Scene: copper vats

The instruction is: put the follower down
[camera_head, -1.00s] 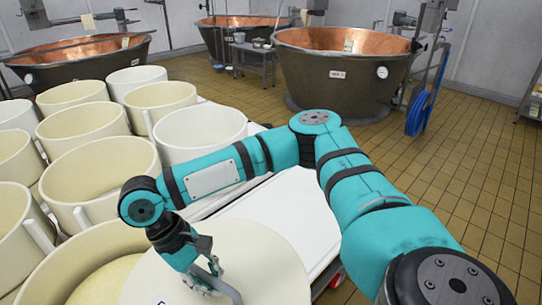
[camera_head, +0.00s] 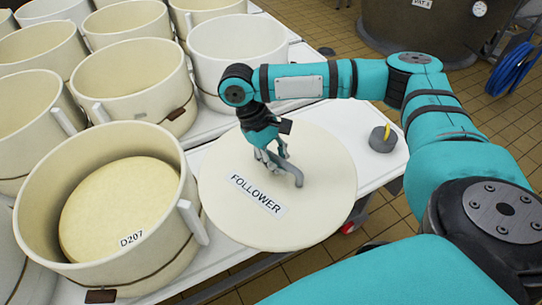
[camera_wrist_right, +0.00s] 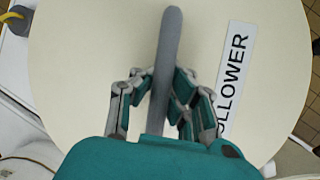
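The follower (camera_head: 315,185) is a cream disc labelled FOLLOWER with a curved grey handle. It is over the white table (camera_head: 398,160), beside the mould, and overhangs the near edge. I cannot tell whether it touches the tabletop. My right gripper (camera_head: 284,170) is at its handle. In the right wrist view the fingers (camera_wrist_right: 160,85) close around the handle of the follower (camera_wrist_right: 80,50) from both sides. The open mould (camera_head: 37,220) to the left holds a pale cheese (camera_head: 115,205) tagged D207. My left gripper is not in view.
Several cream moulds stand at the left and back, including a white one (camera_head: 238,40) behind my arm. A grey weight with a yellow handle (camera_head: 382,142) is on the table right of the follower. A blue hose (camera_head: 514,68) and vat (camera_head: 420,25) are beyond.

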